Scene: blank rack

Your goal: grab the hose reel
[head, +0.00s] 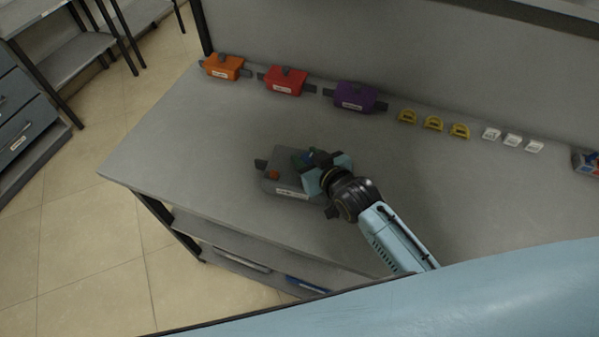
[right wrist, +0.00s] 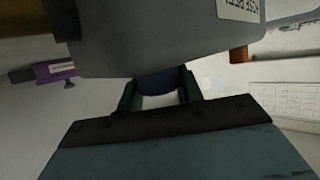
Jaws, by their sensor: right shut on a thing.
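The hose reel (head: 272,186) is a grey box with a white label, dark end pieces and a small orange part. It is over the near left part of the bench top, and I cannot tell whether it touches the bench. My right gripper (head: 308,160) is over its top and shut on it. In the right wrist view the grey hose reel (right wrist: 160,38) fills the top, with part of its label readable. The fingers of my right gripper (right wrist: 160,88) are on both sides of a dark blue part there. My left gripper is not in view.
Orange (head: 224,67), red (head: 285,82) and purple (head: 354,97) boxes stand in a row along the back of the bench (head: 160,150). Several yellow pieces (head: 433,123) and white pieces (head: 513,140) continue the row. The bench between row and gripper is clear.

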